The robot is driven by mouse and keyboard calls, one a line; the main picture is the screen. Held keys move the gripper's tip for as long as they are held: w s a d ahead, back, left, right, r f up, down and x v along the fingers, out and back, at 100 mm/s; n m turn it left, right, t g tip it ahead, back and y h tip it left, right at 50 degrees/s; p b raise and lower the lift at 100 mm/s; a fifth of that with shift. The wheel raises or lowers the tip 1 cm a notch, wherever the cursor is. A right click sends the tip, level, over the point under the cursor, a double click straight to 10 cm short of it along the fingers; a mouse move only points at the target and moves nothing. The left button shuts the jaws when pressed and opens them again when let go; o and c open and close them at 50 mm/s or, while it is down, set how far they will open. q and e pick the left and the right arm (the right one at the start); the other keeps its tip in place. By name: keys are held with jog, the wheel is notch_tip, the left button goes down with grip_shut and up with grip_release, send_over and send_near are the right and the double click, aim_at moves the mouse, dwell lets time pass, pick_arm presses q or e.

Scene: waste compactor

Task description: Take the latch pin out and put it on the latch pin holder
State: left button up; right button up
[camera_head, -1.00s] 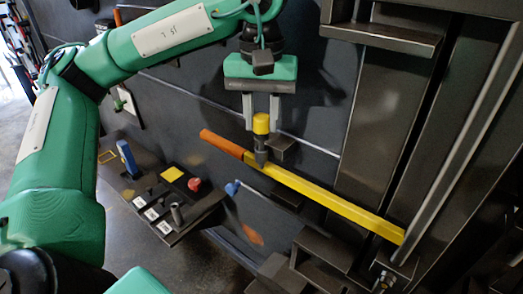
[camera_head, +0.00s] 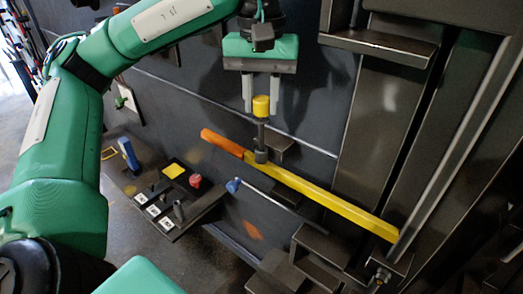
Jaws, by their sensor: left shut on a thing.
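My left gripper (camera_head: 261,108) points down with its two fingers on either side of the latch pin's yellow head (camera_head: 261,104), and it is shut on the pin. The pin's dark shaft runs down from the head toward a grey collar on the yellow bar (camera_head: 325,202) with an orange end. The shaft seems to still reach the collar; I cannot tell whether its tip is clear. A dark shelf (camera_head: 195,218) at lower left carries a short upright dark cylinder; I cannot tell for sure which part is the latch pin holder. My right gripper is not in view.
Metal brackets (camera_head: 322,248) stand at lower right. A dark wall is behind the pin.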

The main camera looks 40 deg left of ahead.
pick_arm(q)
jog(key=shift+r+p, duration=0.65)
jog(key=shift+r, duration=0.6)
jog(key=shift+r+p, duration=1.25)
jog(key=shift+r, duration=0.15)
